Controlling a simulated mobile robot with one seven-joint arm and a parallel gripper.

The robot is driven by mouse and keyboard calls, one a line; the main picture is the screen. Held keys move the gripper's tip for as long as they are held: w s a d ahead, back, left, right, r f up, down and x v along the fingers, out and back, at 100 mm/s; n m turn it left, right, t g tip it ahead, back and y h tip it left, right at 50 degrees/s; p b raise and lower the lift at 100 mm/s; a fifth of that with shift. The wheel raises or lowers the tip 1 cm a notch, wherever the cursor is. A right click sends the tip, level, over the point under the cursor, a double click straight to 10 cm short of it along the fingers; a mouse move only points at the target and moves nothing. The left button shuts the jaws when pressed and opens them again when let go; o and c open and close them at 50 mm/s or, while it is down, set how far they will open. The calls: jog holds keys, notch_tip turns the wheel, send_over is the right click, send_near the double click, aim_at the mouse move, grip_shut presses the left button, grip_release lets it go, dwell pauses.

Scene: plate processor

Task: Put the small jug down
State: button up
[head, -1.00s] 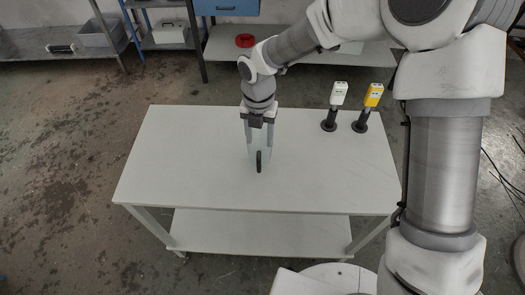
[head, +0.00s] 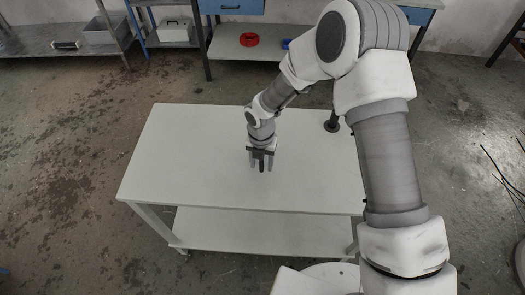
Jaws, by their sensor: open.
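My gripper (head: 261,165) is open over the middle of the white table, its two fingers spread and pointing down toward the front. A short dark strip, which looks like the small jug's handle (head: 262,166), shows between the fingers. The rest of the jug is hidden behind my gripper or too faint to make out. I cannot tell whether the fingers touch the handle.
The white table (head: 180,165) is clear to the left of my gripper and along its front. A dark round stand base (head: 331,126) is at the back right, partly behind my arm. Shelves with a red ring (head: 249,40) stand beyond the table.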

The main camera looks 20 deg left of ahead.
jog(key=shift+f, duration=0.15)
grip_shut()
dwell(1.4)
